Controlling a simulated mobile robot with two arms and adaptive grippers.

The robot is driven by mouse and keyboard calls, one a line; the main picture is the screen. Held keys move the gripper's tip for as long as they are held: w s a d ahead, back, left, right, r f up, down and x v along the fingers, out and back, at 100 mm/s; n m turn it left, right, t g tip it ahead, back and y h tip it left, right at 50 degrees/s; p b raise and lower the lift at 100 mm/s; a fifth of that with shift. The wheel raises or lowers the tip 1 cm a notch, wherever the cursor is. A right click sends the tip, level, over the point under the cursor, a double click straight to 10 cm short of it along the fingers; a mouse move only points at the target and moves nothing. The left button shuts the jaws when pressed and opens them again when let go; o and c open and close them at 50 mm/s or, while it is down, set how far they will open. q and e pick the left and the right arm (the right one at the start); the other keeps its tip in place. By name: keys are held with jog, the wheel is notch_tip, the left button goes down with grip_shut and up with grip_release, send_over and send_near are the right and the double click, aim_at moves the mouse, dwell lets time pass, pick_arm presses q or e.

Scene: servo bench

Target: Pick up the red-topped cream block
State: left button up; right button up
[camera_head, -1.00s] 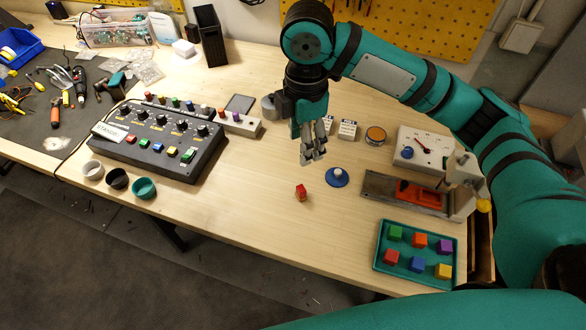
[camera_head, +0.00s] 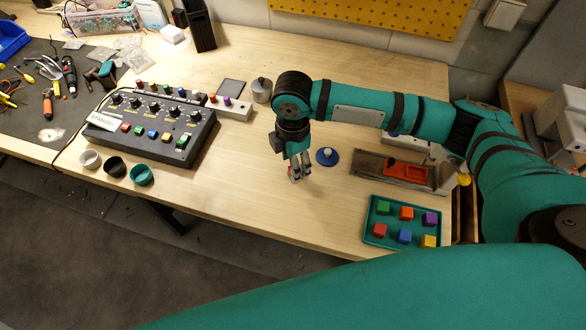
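My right gripper (camera_head: 300,171) points down over the bare wood left of the blue disc. In the earlier frame, a small block that looks mostly red stood on the wood there. Now only a trace of red shows at the fingertips, and the block is otherwise hidden by the fingers. I cannot tell whether the fingers are open or shut, or touching it. Any cream part of the block is too small to make out. My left gripper is not in view.
A blue disc with a pale knob (camera_head: 327,157) lies right of the gripper. A teal tray (camera_head: 370,230) of coloured cubes and a grey fixture with an orange part (camera_head: 405,171) stand further right. A black control box (camera_head: 165,130) is left. The wood between is clear.

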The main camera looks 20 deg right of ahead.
notch_tip(320, 180, down, 3)
jog(key=shift+r+p, duration=0.2)
jog(key=shift+p, duration=0.1)
jog(key=shift+f, duration=0.45)
jog(key=c, duration=1)
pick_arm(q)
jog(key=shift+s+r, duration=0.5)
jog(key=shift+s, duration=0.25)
pick_arm(e)
jog(key=shift+r, duration=0.1)
jog(key=shift+r+b, duration=0.35)
jog(key=shift+r, duration=0.25)
notch_tip(320, 180, up, 2)
jog(key=shift+s+r+b, duration=0.1)
jog(key=shift+s+b, duration=0.05)
jog(key=shift+b, duration=0.35)
pick_arm(q)
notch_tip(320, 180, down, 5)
jog(key=b, duration=0.3)
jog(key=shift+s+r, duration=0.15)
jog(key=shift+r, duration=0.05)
pick_arm(e)
jog(key=s, duration=0.5)
jog(key=s+d+r, duration=0.1)
jog(key=s, duration=0.9)
jog(key=shift+s+d+r, duration=0.25)
jog(key=shift+s+d, duration=0.1)
